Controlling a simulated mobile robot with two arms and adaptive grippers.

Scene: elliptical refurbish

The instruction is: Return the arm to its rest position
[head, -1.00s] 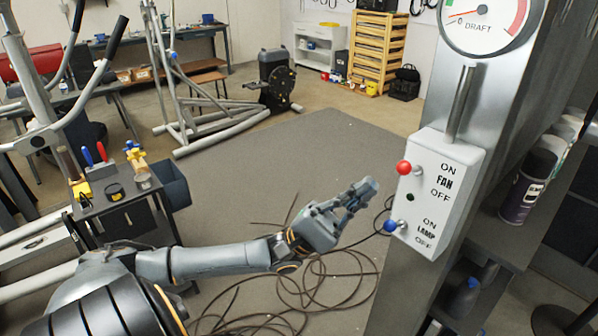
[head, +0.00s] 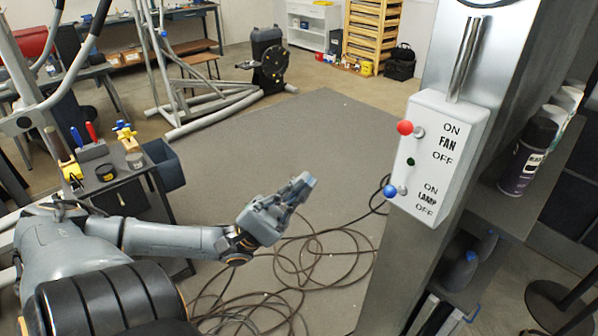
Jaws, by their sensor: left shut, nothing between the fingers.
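My left arm comes in from the lower left of the head view. Its gripper (head: 299,188) is shut and empty, held in the air over the grey mat and cables, pointing up and to the right. It is well apart from the white switch box (head: 437,160) on the metal post at the right. The box has a red-knobbed FAN switch (head: 405,128) and a blue-knobbed LAMP switch (head: 390,191). My right gripper is not in the view.
A small tool cart (head: 118,185) with screwdrivers and tape stands left, behind my arm. Black cables (head: 330,262) lie coiled on the grey mat (head: 300,125). A shelf with a dark spray can (head: 527,157) is at the right. The middle of the mat is clear.

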